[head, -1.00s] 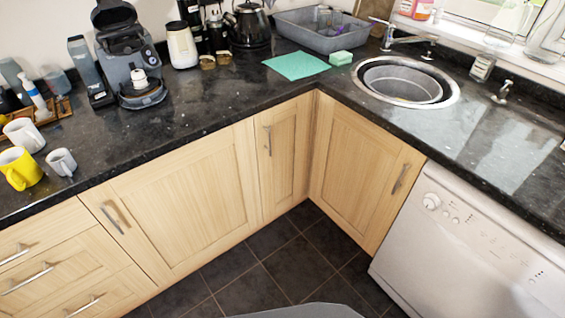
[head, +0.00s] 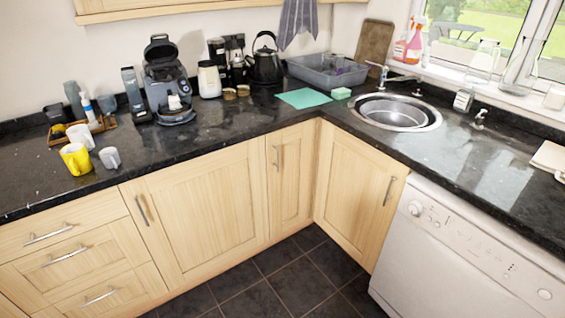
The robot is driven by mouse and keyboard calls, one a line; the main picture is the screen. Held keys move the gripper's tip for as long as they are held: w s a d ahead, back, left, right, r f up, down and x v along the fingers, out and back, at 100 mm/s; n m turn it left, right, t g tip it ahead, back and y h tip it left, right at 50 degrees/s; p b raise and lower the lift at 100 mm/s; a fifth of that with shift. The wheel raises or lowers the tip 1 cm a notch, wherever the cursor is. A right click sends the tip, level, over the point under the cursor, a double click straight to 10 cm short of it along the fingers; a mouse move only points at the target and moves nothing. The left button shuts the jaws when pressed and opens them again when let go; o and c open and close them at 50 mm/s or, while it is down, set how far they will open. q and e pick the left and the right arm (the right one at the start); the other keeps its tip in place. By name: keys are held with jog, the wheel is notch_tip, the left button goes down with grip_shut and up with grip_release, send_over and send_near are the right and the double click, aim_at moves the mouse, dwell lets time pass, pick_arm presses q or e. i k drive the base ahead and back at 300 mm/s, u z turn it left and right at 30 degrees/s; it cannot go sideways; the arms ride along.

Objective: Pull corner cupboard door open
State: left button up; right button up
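The corner cupboard shows in the head view with light wood doors meeting at an inner corner. The narrow door (head: 291,180) left of the corner is shut, with an upright bar handle (head: 276,158) near its left edge. The door right of the corner (head: 352,196) is shut too, with a bar handle (head: 389,191) near its right edge, beside the dishwasher. I cannot tell which door the task means. Neither of my grippers is in view.
A wide cupboard door (head: 203,211) and several drawers (head: 75,255) line the left. A white dishwasher (head: 462,262) stands at the right. The dark worktop (head: 238,121) holds a coffee machine (head: 168,85), a kettle (head: 266,62) and mugs. The tiled floor (head: 293,275) in front is clear.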

aim_at(288, 151)
jog(key=z, duration=0.6)
jog(key=i, duration=0.65)
jog(key=z, duration=0.6)
jog(key=i, duration=0.85)
jog(key=u, duration=0.3)
